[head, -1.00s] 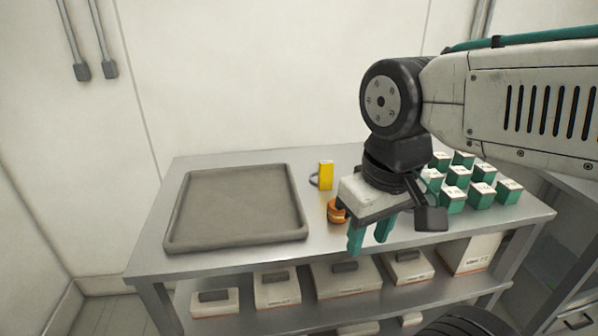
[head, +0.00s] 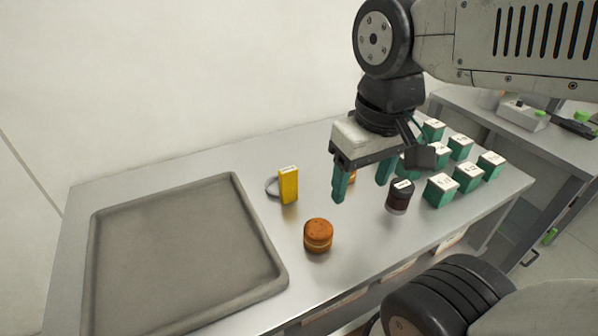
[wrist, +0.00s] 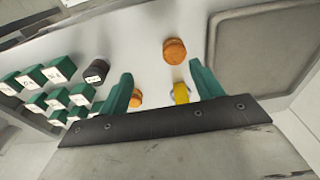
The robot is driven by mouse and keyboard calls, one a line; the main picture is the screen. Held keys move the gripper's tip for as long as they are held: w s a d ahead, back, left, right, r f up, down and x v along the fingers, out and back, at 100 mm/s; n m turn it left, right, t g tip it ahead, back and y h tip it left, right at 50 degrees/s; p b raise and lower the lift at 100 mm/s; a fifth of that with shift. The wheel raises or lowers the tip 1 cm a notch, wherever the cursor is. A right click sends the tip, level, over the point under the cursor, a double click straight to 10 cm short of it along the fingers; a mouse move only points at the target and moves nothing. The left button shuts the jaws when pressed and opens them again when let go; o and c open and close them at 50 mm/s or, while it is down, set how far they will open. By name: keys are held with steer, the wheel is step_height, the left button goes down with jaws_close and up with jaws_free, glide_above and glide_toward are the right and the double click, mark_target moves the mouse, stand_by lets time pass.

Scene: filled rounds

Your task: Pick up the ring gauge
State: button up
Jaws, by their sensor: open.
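A thin grey ring (head: 271,187), which looks like the ring gauge, stands against a yellow block (head: 289,186) with a pale top, right of the tray. I cannot tell whether the two are joined. In the wrist view the yellow block (wrist: 181,93) shows near the right finger, and the ring is mostly hidden behind it. My gripper (head: 361,190) is open and empty, fingers pointing down above the table, to the right of the ring and block. It also shows in the wrist view (wrist: 161,70).
A grey tray (head: 262,262) fills the table's left side. An orange round thing (head: 318,235) stands in front of the block; another orange thing (head: 352,176) is partly behind my gripper. A dark jar (head: 399,196) and several green boxes (head: 441,190) stand at right.

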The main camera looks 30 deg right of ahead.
steer(key=w+a+f, duration=0.1)
steer(key=w+f, duration=0.2)
steer(key=w, duration=0.9)
steer(key=g, duration=0.1)
glide_above(287, 182)
steer(key=f, duration=0.3)
steer(key=w+f, duration=0.1)
steer(key=f, duration=0.1)
steer(key=shift+d+f, duration=0.35)
steer(key=shift+d, duration=0.05)
steer(key=f, duration=0.8)
steer(key=shift+w, duration=0.35)
steer(key=shift+r, duration=0.1)
steer(key=c, duration=1.1)
